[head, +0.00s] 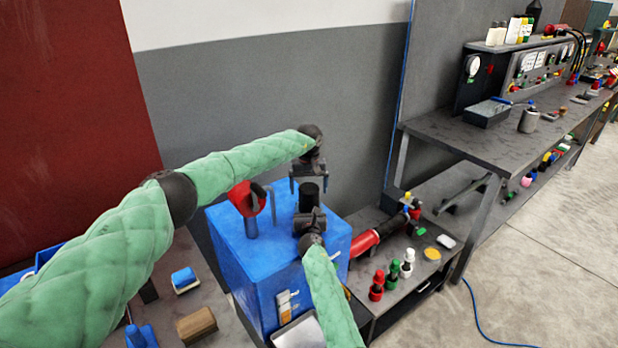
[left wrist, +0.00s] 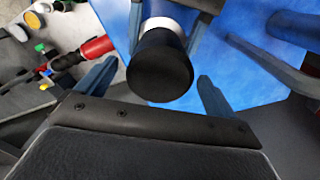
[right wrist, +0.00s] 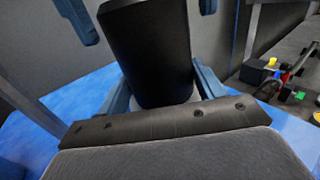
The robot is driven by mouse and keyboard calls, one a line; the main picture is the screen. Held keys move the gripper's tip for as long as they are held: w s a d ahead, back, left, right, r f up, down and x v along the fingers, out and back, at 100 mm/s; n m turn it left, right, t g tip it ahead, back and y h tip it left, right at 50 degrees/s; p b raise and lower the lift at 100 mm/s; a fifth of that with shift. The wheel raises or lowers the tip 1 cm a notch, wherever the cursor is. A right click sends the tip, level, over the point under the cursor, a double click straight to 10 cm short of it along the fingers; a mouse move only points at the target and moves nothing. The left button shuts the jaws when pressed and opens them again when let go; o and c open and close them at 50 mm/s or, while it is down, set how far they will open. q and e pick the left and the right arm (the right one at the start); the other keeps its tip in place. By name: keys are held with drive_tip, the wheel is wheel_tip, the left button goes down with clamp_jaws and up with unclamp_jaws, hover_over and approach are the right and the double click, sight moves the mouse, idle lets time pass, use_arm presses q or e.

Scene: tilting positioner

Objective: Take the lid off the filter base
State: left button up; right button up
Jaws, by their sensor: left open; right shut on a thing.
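The black cylindrical lid (head: 309,199) stands upright on top of the blue cabinet; in the left wrist view the lid (left wrist: 160,68) sits on the pale filter base (left wrist: 164,24). My right gripper (head: 310,213) is shut on the base low down; the right wrist view shows a sliver of the base (right wrist: 182,99) between its fingers, under the lid (right wrist: 150,50). My left gripper (head: 309,189) is open, pointing down from above, its fingers on either side of the lid's upper end. Its fingertips show apart from the lid in the right wrist view. Most of the base is hidden.
The blue cabinet (head: 275,260) carries a red-topped fixture (head: 249,205) left of the lid. A low table to the right holds a red-and-black cylinder (head: 375,238) and several small bottles (head: 392,272). A grey wall (head: 260,90) stands behind.

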use_arm(q)
drive_tip(key=shift+f, duration=2.45)
